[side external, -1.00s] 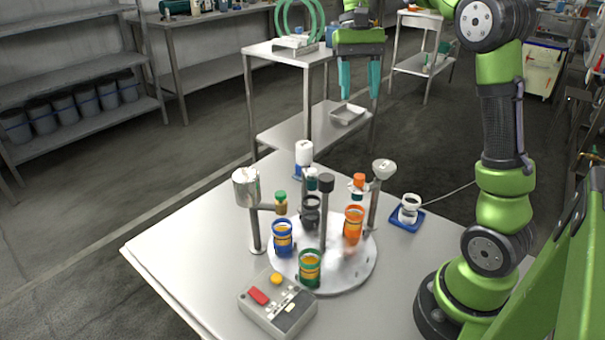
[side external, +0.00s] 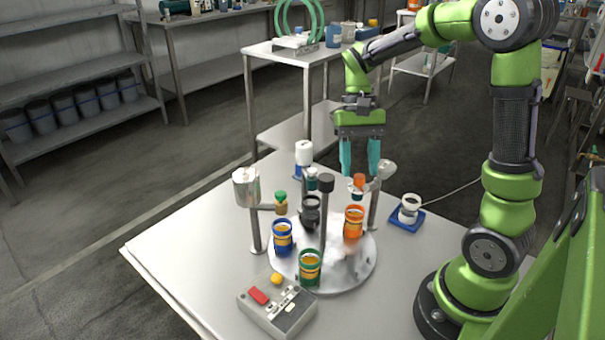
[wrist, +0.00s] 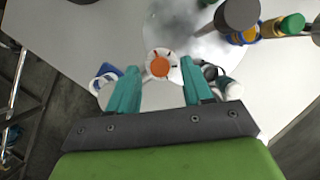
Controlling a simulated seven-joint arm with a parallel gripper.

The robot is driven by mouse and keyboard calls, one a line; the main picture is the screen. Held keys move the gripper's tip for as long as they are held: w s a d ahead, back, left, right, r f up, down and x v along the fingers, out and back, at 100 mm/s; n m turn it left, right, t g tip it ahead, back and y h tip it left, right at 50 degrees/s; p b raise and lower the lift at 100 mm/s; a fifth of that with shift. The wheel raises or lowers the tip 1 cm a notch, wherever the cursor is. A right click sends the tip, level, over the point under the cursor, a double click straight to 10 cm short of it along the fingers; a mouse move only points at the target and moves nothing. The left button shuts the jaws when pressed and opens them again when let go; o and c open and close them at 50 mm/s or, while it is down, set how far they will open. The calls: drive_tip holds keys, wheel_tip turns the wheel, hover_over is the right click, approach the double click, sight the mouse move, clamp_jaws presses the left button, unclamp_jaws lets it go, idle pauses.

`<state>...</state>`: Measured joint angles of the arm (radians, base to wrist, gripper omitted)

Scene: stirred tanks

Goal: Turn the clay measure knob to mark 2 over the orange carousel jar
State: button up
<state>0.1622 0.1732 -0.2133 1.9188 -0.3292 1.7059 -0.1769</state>
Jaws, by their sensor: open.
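The clay measure knob (side external: 359,180) is a small orange-red cap above the orange carousel jar (side external: 354,224). In the wrist view the knob (wrist: 160,68) sits on a round white dial with short dark marks; I cannot read their numbers or the knob's setting. My gripper (side external: 360,170) points down with teal fingers open, just above the knob in the side view. In the wrist view the fingertips of my gripper (wrist: 160,76) lie on either side of the knob, apart from it and empty. The jar stands on the pale round carousel (side external: 290,278).
Green (side external: 310,268), blue (side external: 283,238) and dark (side external: 310,212) jars share the carousel. A dark-topped post (side external: 326,184) and a metal cup on a post (side external: 246,188) rise nearby. A control box (side external: 277,305) stands in front. A white cup (side external: 410,208) is at right. Pale haze covers the carousel's right side.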

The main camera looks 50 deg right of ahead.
drive_tip(key=shift+x, duration=0.75)
clamp_jaws()
